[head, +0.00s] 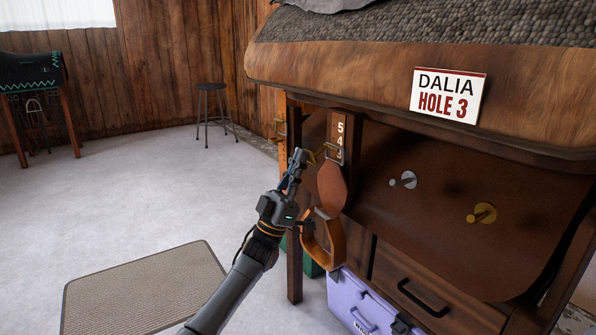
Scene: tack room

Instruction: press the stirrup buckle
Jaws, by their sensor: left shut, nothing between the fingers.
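A small brass-coloured buckle (334,152) sits on a dark strap marked 5, 4, 3 on the wooden stand's front post. Below it hang a brown leather flap (332,187) and an orange-brown stirrup (325,242). My left gripper (301,157) is shut and empty, its fingertips pointing up just left of the buckle. Whether the tips touch the brass part cannot be told. My right gripper is not in view.
A purple box (362,304) is below. A mat (140,290) lies left on the clear floor; a stool (213,88) stands behind.

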